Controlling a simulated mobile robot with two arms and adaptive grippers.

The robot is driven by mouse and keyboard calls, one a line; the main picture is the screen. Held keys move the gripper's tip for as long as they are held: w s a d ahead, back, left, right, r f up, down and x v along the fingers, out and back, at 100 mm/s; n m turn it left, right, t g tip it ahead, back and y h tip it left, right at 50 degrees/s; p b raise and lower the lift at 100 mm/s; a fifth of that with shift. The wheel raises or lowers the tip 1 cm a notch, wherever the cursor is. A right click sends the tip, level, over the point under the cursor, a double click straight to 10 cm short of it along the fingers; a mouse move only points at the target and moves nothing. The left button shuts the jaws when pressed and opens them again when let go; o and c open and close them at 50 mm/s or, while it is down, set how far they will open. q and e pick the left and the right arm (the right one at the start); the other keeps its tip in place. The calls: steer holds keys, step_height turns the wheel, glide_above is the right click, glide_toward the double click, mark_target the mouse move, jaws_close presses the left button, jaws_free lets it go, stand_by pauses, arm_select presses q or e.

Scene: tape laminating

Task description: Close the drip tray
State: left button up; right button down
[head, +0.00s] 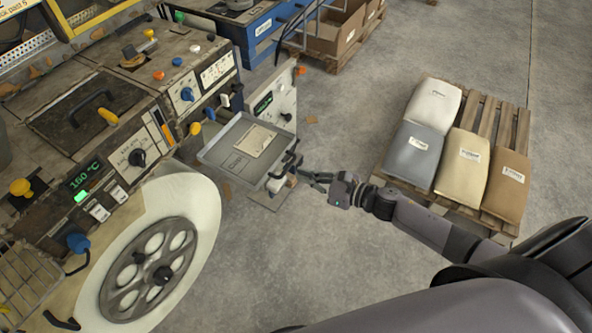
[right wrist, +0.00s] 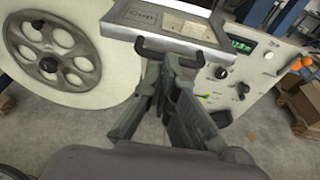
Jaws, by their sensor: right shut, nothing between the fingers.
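The drip tray (head: 222,155) is a flat grey tray with a pale label, sticking out from the side of the machine in the head view. Its dark bar handle (head: 292,165) is on its outer edge. In the right wrist view, the tray (right wrist: 122,17) is at the top, with the handle (right wrist: 180,48) along its front edge. My right gripper (head: 308,177) is shut and empty, just outside the handle. In the right wrist view, its fingers (right wrist: 163,68) point at the handle and overlap it; contact is unclear. My left gripper is not in view.
The laminating machine (head: 120,110), with knobs and a large spoked wheel (head: 150,270), fills the left. A white control panel (head: 272,103) stands beside the tray. A pallet (head: 495,112) with several sacks is at right. Bare floor lies between pallet and machine.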

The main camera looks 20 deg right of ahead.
mark_target(242, 150)
steer(key=shift+x, duration=1.55)
steer(key=shift+w, duration=0.1)
steer(key=r+b+x, duration=0.1)
steer(key=b+x, duration=0.1)
steer(key=x, duration=0.3)
steer(key=r+b+x, duration=0.1)
steer(key=b+x, duration=0.1)
steer(key=x, duration=0.4)
steer(key=r+b+x, duration=0.1)
steer(key=b+x, duration=0.1)
steer(key=x, duration=0.4)
steer(key=shift+w+a+r, duration=0.15)
steer(key=shift+w+a, duration=0.05)
steer(key=shift+w, duration=0.2)
steer(key=shift+w+a, duration=0.2)
steer(key=shift+r, duration=0.2)
steer(key=shift+w+r, duration=0.1)
